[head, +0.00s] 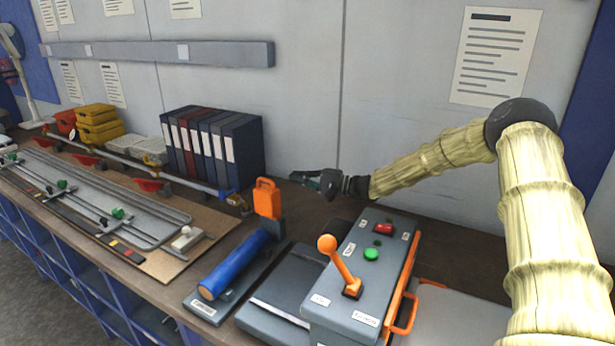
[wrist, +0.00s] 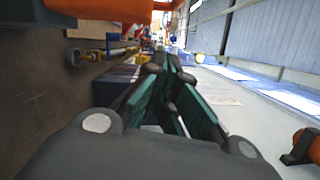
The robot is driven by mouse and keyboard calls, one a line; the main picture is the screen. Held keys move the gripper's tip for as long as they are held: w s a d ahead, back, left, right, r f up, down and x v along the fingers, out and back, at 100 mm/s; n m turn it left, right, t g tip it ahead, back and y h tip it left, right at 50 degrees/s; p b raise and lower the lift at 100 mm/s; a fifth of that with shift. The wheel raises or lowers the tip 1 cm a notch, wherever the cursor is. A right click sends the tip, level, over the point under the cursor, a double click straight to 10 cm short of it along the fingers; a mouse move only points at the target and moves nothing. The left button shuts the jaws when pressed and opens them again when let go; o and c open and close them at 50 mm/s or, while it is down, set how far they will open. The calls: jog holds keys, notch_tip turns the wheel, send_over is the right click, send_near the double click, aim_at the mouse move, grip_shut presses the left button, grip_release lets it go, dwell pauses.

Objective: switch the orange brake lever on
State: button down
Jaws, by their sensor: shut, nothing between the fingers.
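An orange lever with a round knob (head: 328,245) stands tilted on a grey control box (head: 335,319) in the head view. An orange block-like handle (head: 267,198) stands upright by a blue cylinder (head: 236,262) left of the box. The labels are too small to read, so I cannot tell which is marked as the brake. My gripper (head: 296,177) is shut and empty, pointing left above the table behind both. It is apart from the knob and to the right of the block handle in the picture. Its closed teal fingers fill the middle of the wrist view (wrist: 172,65).
A red button (head: 384,228) and a green button (head: 371,254) sit on the box, with an orange side handle (head: 404,314). Several binders (head: 213,145) stand against the wall. A long rail rig (head: 100,215) covers the left table. Orange parts at the wrist view's edges are unclear.

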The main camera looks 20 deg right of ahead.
aim_at(267, 199)
jog(key=a+p, duration=0.4)
jog(key=a, duration=0.2)
jog(key=shift+w+a+r, duration=0.25)
jog(key=shift+a+r, duration=0.1)
jog(key=shift+r, duration=0.1)
dwell(0.4)
